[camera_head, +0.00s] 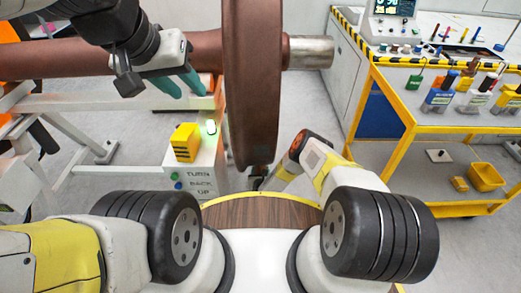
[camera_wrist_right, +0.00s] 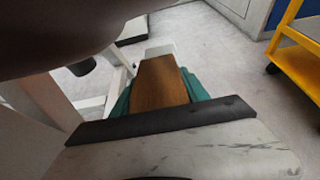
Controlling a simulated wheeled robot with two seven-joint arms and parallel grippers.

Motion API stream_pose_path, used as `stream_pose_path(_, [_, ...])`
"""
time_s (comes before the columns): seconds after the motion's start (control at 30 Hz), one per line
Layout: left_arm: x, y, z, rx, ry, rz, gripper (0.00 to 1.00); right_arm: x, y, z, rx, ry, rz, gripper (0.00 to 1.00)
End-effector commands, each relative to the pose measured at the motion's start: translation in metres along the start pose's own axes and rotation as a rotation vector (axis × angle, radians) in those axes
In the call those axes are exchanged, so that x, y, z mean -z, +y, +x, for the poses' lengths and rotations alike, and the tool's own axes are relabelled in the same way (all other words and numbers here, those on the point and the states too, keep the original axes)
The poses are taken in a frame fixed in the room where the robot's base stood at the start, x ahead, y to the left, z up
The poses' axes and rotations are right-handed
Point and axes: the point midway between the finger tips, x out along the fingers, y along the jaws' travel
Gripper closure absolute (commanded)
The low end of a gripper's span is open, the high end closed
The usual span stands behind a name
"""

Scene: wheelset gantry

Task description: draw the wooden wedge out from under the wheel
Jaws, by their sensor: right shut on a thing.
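The large brown wheel (camera_head: 252,85) hangs upright in the middle of the head view, with its axle (camera_head: 90,58) running left. In the right wrist view a brown curved surface fills the upper left. The wooden wedge (camera_wrist_right: 160,85) shows there between the teal fingers of my right gripper (camera_wrist_right: 158,92), which is shut on it. I cannot tell whether the wedge touches the wheel. In the head view the wedge and the right fingertips are hidden; the right arm reaches toward the wheel's foot. My left gripper (camera_head: 186,84) is empty by the axle, its teal fingers apart.
A white frame (camera_head: 70,130) is further left. A yellow bench (camera_head: 450,118) with bottles and a yellow bin (camera_head: 487,177) stands right. Grey floor between is clear.

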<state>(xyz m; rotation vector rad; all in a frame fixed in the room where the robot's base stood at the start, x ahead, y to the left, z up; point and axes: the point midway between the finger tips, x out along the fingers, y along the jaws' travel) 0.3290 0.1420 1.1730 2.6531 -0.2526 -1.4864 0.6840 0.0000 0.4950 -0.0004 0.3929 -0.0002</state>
Motion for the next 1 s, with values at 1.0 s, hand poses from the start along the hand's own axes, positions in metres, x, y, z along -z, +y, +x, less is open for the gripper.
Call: stream_pose_path(1.0, [0.000,0.000,0.000,0.000,0.000,0.000,0.64,0.016,0.000,-0.043,0.001,-0.001,0.001,1.00])
